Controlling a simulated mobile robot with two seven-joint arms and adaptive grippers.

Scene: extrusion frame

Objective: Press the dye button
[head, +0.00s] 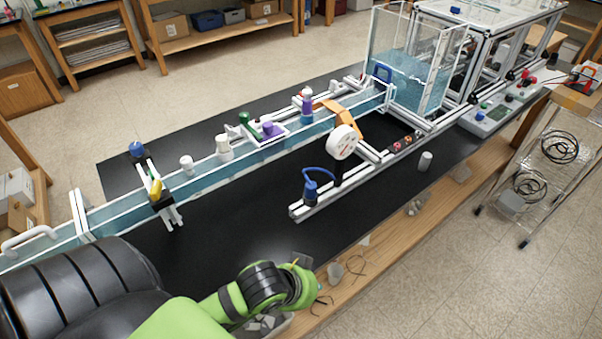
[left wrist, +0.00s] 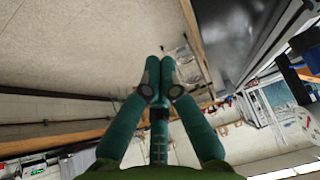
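A grey control panel (head: 487,118) with a small screen and several small coloured buttons and knobs lies at the right end of the black bench. I cannot read its labels or tell which control is the dye button. One of my arms, green and black, crosses the lower left of the head view; its gripper is not visible there. In the left wrist view my left gripper (left wrist: 161,75) has teal fingers with grey tips close together. Nothing is visible between them, and I cannot tell whether they touch. My right gripper is not in view.
A long water channel (head: 215,167) runs across the black bench (head: 235,226) to a clear tank (head: 412,65). A dial gauge (head: 343,142) and a blue fitting with hose (head: 311,188) stand in front. A wire cart (head: 545,160) stands at right.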

